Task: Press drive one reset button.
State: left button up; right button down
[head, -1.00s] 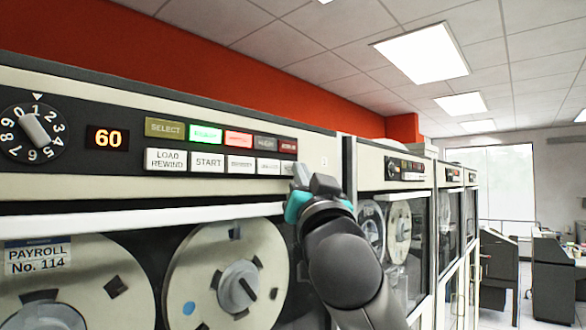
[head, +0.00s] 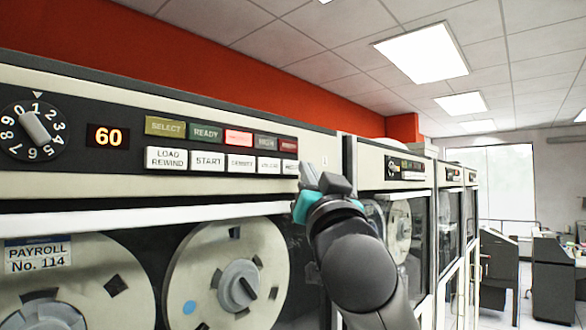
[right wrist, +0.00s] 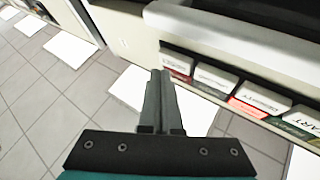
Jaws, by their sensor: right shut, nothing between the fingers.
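The first tape drive's control panel (head: 230,185) has a lower row of white buttons. The rightmost white button (head: 289,167) has a label too small to read surely. In the right wrist view the end white button (right wrist: 176,62) is just beyond my fingertips. My right gripper (head: 313,180) is shut and empty, just right of the button row in the head view. It also shows in the right wrist view (right wrist: 161,75), its fingers together; whether they touch the panel is unclear. My left gripper is not in view.
Above the buttons sit indicators: an unlit READY lamp (head: 206,132), a lit red lamp (head: 239,138) and a dark red end lamp (head: 289,146). Large tape reels (head: 225,275) are below. More drives (head: 405,170) stand to the right.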

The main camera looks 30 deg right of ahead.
jog(key=shift+s, duration=0.15)
jog(key=s, duration=0.1)
jog(key=s+d, duration=0.1)
jog(key=s, duration=0.1)
jog(key=s+d, duration=0.1)
jog(key=shift+s, duration=0.3)
dwell(0.8)
